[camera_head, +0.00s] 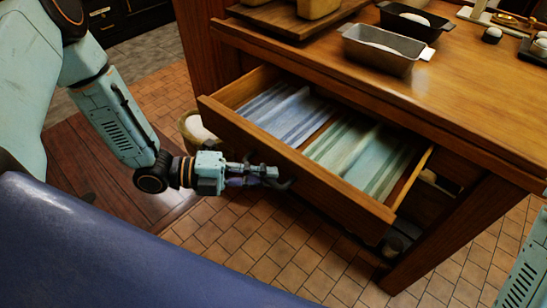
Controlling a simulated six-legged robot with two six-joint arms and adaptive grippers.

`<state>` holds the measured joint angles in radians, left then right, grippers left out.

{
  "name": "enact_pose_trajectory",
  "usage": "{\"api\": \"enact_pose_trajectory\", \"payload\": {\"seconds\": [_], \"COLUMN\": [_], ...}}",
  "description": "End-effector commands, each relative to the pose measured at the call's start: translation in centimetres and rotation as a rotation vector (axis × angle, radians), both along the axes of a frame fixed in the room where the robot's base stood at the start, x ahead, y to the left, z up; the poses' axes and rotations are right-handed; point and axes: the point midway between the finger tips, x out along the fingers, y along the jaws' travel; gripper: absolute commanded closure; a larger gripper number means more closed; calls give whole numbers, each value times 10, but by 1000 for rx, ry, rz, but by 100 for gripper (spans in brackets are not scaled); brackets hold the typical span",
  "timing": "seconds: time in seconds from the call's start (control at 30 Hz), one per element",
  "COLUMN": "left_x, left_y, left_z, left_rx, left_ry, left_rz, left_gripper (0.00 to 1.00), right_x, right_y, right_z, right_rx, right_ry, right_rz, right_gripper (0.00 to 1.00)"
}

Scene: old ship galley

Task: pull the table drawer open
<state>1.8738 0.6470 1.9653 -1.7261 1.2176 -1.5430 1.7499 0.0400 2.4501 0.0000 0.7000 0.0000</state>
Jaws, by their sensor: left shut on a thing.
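The wooden table drawer (335,192) stands pulled out from under the table top, with its inside in plain view. Folded cloths lie in it: blue-striped ones (285,110) on the left and green-striped ones (362,155) on the right. My left gripper (270,176) is at the middle of the drawer front, shut on the dark drawer handle (288,184). The fingers hide part of the handle. My right gripper is not in view; only a piece of my right arm shows at the lower right edge.
The wooden table (460,90) carries a metal loaf pan (380,50), a dark pan (412,22), a wooden board (285,15) and scale parts at the right. A pale-filled container (195,128) stands behind my left forearm. Tiled floor lies open below the drawer.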

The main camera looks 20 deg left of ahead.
Motion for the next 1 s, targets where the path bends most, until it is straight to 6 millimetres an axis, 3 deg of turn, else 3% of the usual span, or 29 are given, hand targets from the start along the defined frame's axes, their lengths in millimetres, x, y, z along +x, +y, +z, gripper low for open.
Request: {"api": "enact_pose_trajectory", "payload": {"seconds": [0.03,0.2,0.5,0.73,1.0], "left_x": [-10,-46,-97,-116,-120], "left_y": [5,18,36,42,44], "left_z": [5,6,4,2,2], "left_rx": [-2,-2,-2,-2,-3], "left_ry": [5,7,1,-1,-5], "left_rz": [6,6,4,1,1], "left_gripper": [100,100,100,100,100], "right_x": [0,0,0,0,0], "right_y": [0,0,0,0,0], "right_z": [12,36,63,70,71], "right_rx": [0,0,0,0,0], "right_ry": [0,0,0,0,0], "right_rz": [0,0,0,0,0], "right_gripper": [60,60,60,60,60]}}
